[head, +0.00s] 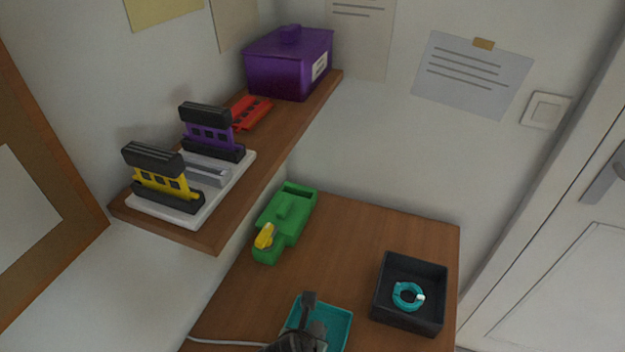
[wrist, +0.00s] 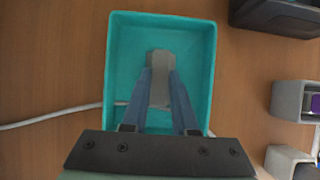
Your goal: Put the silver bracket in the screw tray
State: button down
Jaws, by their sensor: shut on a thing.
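A teal tray (wrist: 117,60), which I take to be the screw tray, lies on the brown table; it also shows in the head view (head: 342,326). My gripper (wrist: 160,95) is over the tray, with its fingers pointing into it. The fingers are shut on a grey piece that looks like the silver bracket (wrist: 159,65). The bracket appears within the tray's outline. I cannot tell whether it touches the tray floor. In the head view my dark gripper (head: 308,325) covers part of the tray, and the bracket is hard to make out.
A black tray (head: 379,292) holding a teal ring (head: 407,296) stands to the right. A green holder (head: 290,215) is behind. A white cable (wrist: 50,117) runs to the teal tray's left side. Grey containers (wrist: 287,98) stand right in the wrist view. The wall shelf (head: 275,155) overhangs at left.

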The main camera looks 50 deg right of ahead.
jog(key=c, duration=0.7)
grip_release()
jog(key=p+v, duration=0.2)
jog(key=v, duration=1)
jog(key=shift+r, duration=0.1)
